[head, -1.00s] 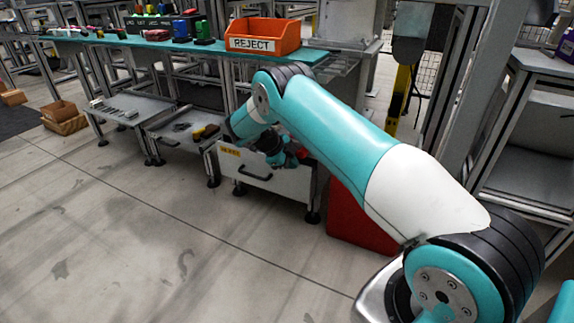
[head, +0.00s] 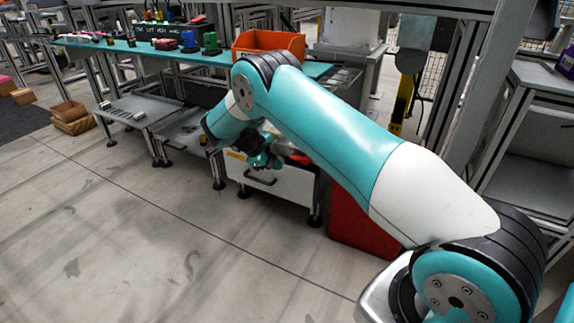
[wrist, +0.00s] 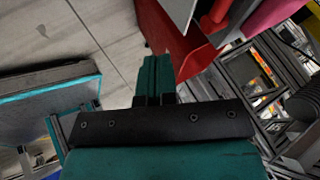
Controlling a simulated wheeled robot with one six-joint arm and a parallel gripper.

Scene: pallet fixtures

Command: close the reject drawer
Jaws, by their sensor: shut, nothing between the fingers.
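A pale drawer (head: 285,187) with a dark bar handle and a small yellow label sits low under the teal-topped bench in the head view. It stands out from the bench, with some red and grey contents showing behind its front. The label is too small to read. My gripper (head: 262,162) is just above the handle, near the upper edge of the drawer front; I cannot tell whether it touches. In the wrist view its teal fingers (wrist: 155,78) are together and empty.
An orange bin (head: 268,42) stands on the bench top (head: 160,52). A red box (head: 355,220) stands on the floor right of the drawer. Other grey trays (head: 140,108) stick out to the left. The floor in front is clear.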

